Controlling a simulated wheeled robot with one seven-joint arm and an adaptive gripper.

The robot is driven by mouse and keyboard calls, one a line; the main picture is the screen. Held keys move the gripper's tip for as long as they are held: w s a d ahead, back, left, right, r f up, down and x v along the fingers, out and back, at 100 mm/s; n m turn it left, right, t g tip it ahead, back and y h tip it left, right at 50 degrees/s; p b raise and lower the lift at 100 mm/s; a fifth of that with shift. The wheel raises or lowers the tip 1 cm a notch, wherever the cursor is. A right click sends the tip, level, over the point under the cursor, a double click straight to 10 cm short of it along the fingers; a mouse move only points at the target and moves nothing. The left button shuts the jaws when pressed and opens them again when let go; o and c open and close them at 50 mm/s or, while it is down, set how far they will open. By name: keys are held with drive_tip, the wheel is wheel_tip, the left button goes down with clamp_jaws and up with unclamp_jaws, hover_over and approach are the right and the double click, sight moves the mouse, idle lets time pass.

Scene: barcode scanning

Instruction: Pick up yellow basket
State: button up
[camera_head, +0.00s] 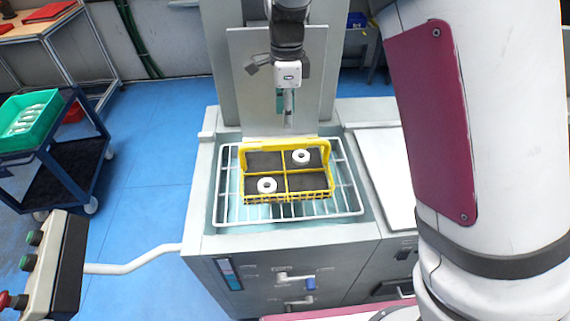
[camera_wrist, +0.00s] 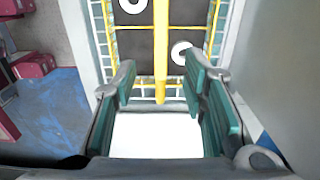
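The yellow basket (camera_head: 317,193) stands on a white wire rack (camera_head: 230,213) in the top of a grey machine. A raised yellow rim runs along its back. Dividers split it into dark compartments; two white rings lie inside, one back right (camera_head: 300,156) and one front left (camera_head: 267,185). My gripper (camera_head: 288,122) points down above the basket's back edge, apart from it in the head view. In the wrist view, the teal-padded fingers (camera_wrist: 162,75) are spread apart and empty. A yellow bar of the basket (camera_wrist: 160,60) shows between their tips, beyond them.
The grey machine (camera_head: 250,248) has a tall panel (camera_head: 240,80) behind the rack and a flat white top (camera_head: 384,170) to the right. A control box (camera_head: 55,262) stands front left. A cart with a green bin (camera_head: 30,118) stands farther left on open blue floor.

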sight(285, 142)
wheel_tip(285, 142, down, 11)
drive_tip(key=shift+a+r+p, duration=0.15)
drive_tip(key=shift+r+p, duration=0.05)
drive_tip(key=shift+p, duration=0.55)
drive_tip(key=shift+f, duration=0.25)
idle(0.4)
clamp_jaws()
